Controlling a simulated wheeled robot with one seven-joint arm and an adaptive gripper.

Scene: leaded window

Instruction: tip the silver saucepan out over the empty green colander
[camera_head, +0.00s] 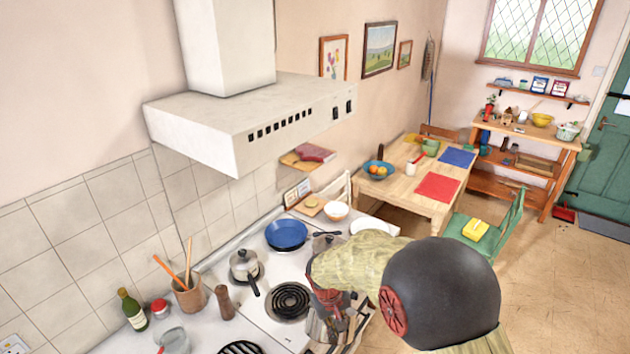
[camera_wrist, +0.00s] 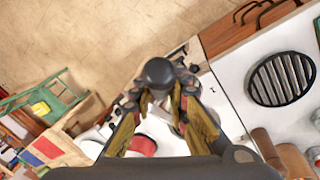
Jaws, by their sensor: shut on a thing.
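My gripper (camera_head: 335,301) is low over the front of the stove, partly hidden behind my own arm. A shiny silver vessel (camera_head: 318,328), which looks like the silver saucepan, is right at its fingers. In the wrist view my gripper (camera_wrist: 165,102) is closed around a dark, round-ended piece (camera_wrist: 158,72), apparently the pan's handle. The pan's inside and contents are hidden. A green vessel (camera_head: 431,147) stands on the dining table, and a pale green basket-like one (camera_head: 568,131) on the far side table. I cannot tell which is the colander.
A lidded silver pot (camera_head: 244,265) and a blue pan (camera_head: 286,235) stand on the stove by a bare coil burner (camera_head: 289,300). The range hood (camera_head: 245,120) hangs above. A green chair (camera_head: 490,228) stands at the dining table. Open floor (camera_head: 560,270) lies to the right.

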